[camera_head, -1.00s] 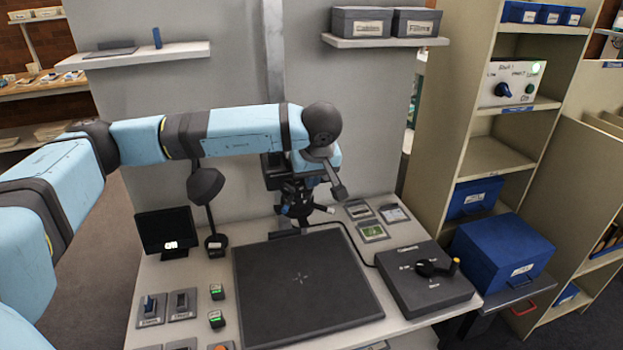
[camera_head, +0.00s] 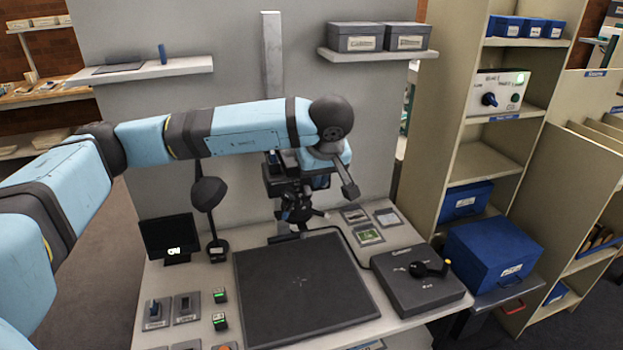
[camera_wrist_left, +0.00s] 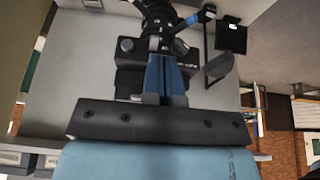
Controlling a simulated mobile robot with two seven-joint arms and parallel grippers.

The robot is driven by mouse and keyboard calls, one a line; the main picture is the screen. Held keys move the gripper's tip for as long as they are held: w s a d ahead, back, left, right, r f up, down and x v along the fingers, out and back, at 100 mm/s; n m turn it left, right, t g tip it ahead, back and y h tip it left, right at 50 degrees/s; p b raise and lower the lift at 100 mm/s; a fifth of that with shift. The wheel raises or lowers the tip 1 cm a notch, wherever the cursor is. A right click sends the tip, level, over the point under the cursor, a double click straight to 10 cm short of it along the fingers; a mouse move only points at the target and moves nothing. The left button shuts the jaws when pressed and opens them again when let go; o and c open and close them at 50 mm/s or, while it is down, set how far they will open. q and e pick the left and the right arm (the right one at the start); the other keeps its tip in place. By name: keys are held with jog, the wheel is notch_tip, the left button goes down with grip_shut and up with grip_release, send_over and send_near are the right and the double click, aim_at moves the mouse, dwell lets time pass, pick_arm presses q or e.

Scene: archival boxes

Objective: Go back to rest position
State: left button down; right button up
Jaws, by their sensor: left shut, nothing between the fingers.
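My left arm reaches in from the left across the upper middle of the head view. It ends in a dark round joint and my left gripper (camera_head: 328,176), which points away from me and is partly hidden by its own wrist. In the left wrist view the gripper (camera_wrist_left: 166,62) has its two fingers together with nothing between them. A black camera-like device on a stand (camera_head: 293,192) is close to the gripper in the picture; I cannot tell the gap. My right gripper does not show.
The workbench holds a dark mat (camera_head: 300,282), a small monitor (camera_head: 168,238), a lamp (camera_head: 210,192), and a dark control box with a knob (camera_head: 417,283). A wall shelf (camera_head: 378,54) holds grey boxes. Tall shelving (camera_head: 488,158) and a blue box (camera_head: 492,258) stand at the right.

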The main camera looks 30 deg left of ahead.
pick_arm(q)
jog(key=shift+s+d+r, duration=0.3)
jog(key=shift+d+r, duration=0.2)
jog(key=shift+r, duration=0.05)
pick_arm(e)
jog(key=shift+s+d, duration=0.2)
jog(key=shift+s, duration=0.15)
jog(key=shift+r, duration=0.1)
